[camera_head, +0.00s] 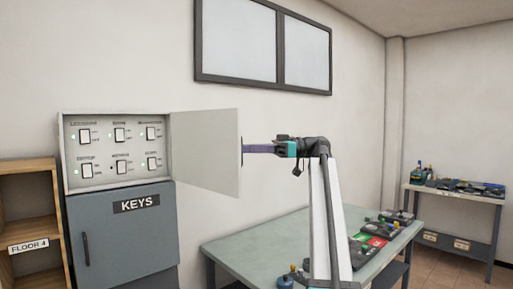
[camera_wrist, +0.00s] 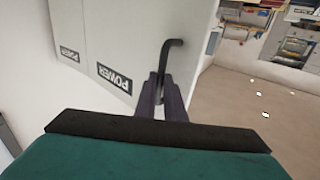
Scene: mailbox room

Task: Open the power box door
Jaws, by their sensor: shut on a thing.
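The power box (camera_head: 116,150) is a pale wall unit with several labelled switches and small green lights inside. Its door (camera_head: 205,150) is hinged on the right side of the box and stands wide open, swung out to the right. My gripper (camera_head: 248,149) is at the door's free edge in the head view. In the wrist view the dark bent door handle (camera_wrist: 166,60) runs down between the fingers of my gripper (camera_wrist: 162,90), which are shut on it. The door (camera_wrist: 125,35) there shows its outer face with a POWER label.
A grey KEYS cabinet (camera_head: 122,240) stands below the power box, with a wooden shelf (camera_head: 30,200) at its left. A table (camera_head: 260,240) with several items stands below my arm. A second workbench (camera_head: 455,195) is at the far right. Open floor shows in the wrist view.

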